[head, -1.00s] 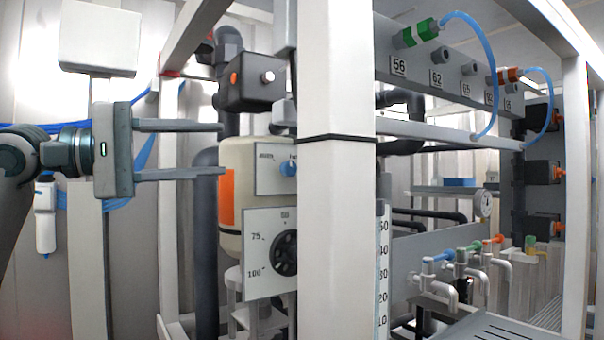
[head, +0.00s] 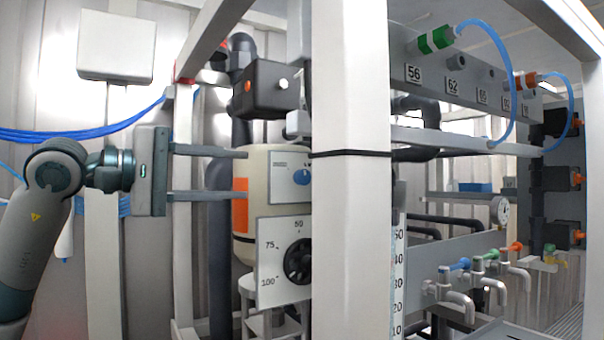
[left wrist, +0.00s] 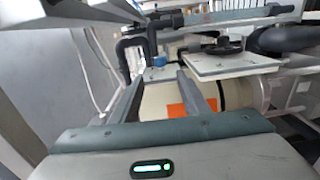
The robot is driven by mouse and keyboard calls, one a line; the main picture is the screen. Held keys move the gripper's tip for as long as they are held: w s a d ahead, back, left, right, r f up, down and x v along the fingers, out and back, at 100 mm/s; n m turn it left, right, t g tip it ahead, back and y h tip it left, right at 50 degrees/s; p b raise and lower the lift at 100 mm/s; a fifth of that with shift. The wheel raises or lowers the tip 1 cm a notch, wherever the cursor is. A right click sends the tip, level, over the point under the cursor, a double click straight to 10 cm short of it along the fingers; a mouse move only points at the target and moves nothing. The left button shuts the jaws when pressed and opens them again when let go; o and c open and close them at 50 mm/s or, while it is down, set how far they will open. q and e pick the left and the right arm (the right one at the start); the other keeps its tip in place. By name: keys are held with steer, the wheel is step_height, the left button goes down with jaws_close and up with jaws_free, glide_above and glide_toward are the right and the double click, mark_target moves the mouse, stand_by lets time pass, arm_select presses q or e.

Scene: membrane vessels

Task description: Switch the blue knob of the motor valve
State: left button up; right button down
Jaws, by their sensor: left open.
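The blue knob (head: 302,177) sits on a small white panel (head: 282,165) in front of a cream tank (head: 254,163) with an orange patch. It also shows in the left wrist view (left wrist: 159,62), just beyond the fingertips and between their lines. My left gripper (head: 247,175) is open and empty, its two fingers pointing right. In the head view it is left of the knob and about level with it, with a visible gap. The knob's right side is close to the white post. My right gripper is not in view.
A white upright post (head: 350,220) stands just right of the knob. A black box (head: 272,88) with an orange button is above. A black dial (head: 298,261) on a white plate is below. Taps (head: 460,290) and blue hoses are further right.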

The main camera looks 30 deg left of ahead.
mark_target(295, 175)
arm_select(q)
steer(key=p+x, duration=0.1)
steer(key=x, duration=0.3)
steer(key=p+x, duration=0.2)
steer(key=x, duration=0.2)
steer(key=p+x, duration=0.2)
steer(key=x, duration=0.3)
steer(key=shift+a+r, duration=0.1)
steer(key=shift+r, duration=0.15)
steer(key=shift+w+d+f+p, duration=0.15)
steer(key=shift+w+d+p, duration=0.25)
steer(key=shift+w, duration=0.25)
steer(key=c, duration=1.1)
